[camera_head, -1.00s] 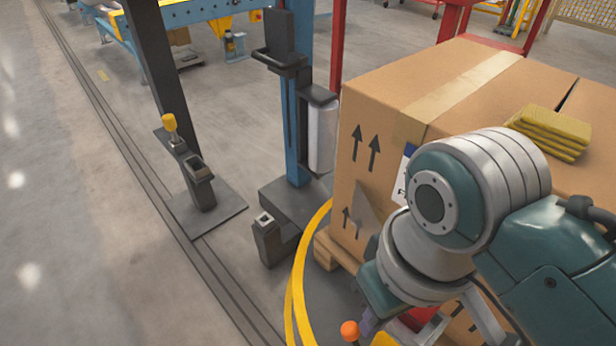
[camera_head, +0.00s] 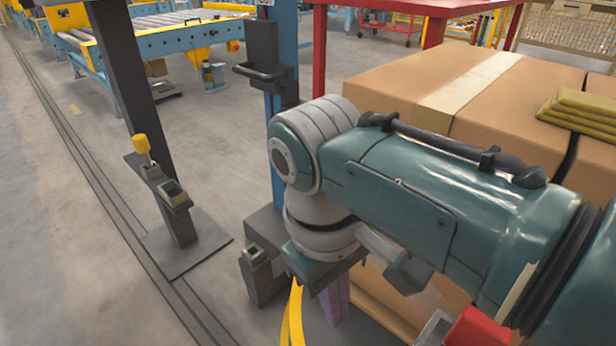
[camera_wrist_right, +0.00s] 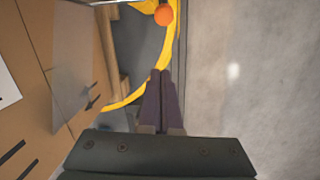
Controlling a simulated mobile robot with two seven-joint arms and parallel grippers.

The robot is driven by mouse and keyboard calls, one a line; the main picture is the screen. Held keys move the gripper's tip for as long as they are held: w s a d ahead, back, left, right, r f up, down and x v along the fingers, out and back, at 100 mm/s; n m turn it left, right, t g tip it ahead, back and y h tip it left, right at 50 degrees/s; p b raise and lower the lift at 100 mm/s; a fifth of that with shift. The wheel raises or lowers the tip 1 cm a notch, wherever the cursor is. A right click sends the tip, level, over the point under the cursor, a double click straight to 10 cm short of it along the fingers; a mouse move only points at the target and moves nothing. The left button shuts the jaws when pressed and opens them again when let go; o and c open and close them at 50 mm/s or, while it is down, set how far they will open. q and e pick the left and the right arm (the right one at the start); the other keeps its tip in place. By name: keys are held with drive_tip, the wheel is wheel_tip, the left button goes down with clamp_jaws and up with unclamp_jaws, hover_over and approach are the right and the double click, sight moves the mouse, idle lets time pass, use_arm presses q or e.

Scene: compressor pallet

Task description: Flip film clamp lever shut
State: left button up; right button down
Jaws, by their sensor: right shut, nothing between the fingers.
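An orange ball knob (camera_wrist_right: 163,15), which looks like the end of the clamp lever, shows at the top of the right wrist view. The lever's shaft and the clamp are not clear there. My right gripper (camera_wrist_right: 160,74) is shut and empty, its dark purple fingers together and pointing toward the knob, with a gap in the picture between tips and knob. In the head view the right gripper (camera_head: 336,302) hangs below my wrist, left of the carton. The knob is not visible in the head view. My left gripper is not in view.
A large carton (camera_head: 390,88) on a pallet stands close on the right, with yellow folded pieces (camera_head: 582,108) on top. A yellow ring edge (camera_wrist_right: 134,95) curves under the gripper.

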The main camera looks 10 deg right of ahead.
wheel_tip(320, 180, down, 9)
drive_tip(key=d+b, duration=0.1)
drive_tip(key=b, duration=0.5)
drive_tip(key=shift+s+d+r+p, duration=0.2)
drive_tip(key=shift+s+d+p, duration=0.15)
drive_tip(key=shift+s, duration=0.3)
drive_tip(key=shift+s+d+r+p, duration=0.25)
drive_tip(key=shift+s+p, duration=0.2)
drive_tip(key=shift+s, duration=0.2)
drive_tip(key=shift+s+d+r+p, duration=0.2)
drive_tip(key=shift+s+d+p, duration=0.15)
drive_tip(key=shift+s, duration=0.3)
